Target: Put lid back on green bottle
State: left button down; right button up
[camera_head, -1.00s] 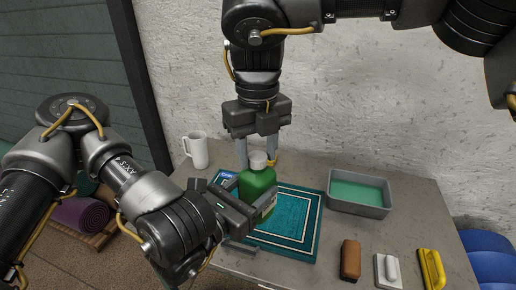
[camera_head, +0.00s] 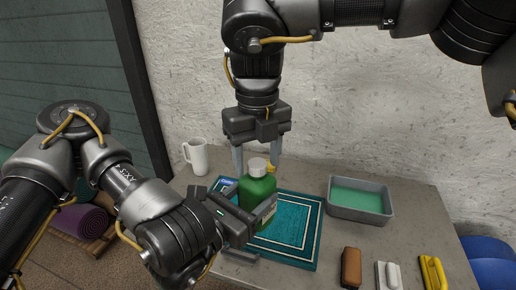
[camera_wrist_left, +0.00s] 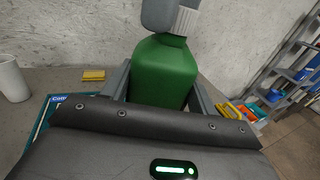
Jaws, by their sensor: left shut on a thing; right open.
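The green bottle (camera_head: 257,196) stands about upright over the teal mat, with its base hidden behind my left gripper. My left gripper (camera_head: 250,207) is shut on the bottle's body; the left wrist view shows the bottle (camera_wrist_left: 163,72) between its fingers. The pale lid (camera_head: 258,166) sits on top of the bottle neck. In the left wrist view the lid (camera_wrist_left: 186,20) is partly covered by a grey finger of my right gripper. My right gripper (camera_head: 257,170) points down from above, open, with one finger on each side of the lid.
The teal mat (camera_head: 305,230) lies on the grey table. A white mug (camera_head: 195,157) stands at back left, and a grey tub (camera_head: 342,211) at right. A brown brush (camera_head: 351,268), white scrubber (camera_head: 388,277) and yellow-handled brush (camera_head: 433,275) lie front right. A yellow block (camera_wrist_left: 94,75) lies behind.

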pick_arm(q)
jog(key=shift+r, duration=0.1)
pick_arm(e)
notch_tip(320, 180, up, 12)
dwell(0.4)
jog(key=shift+w+f, duration=0.1)
dwell(0.5)
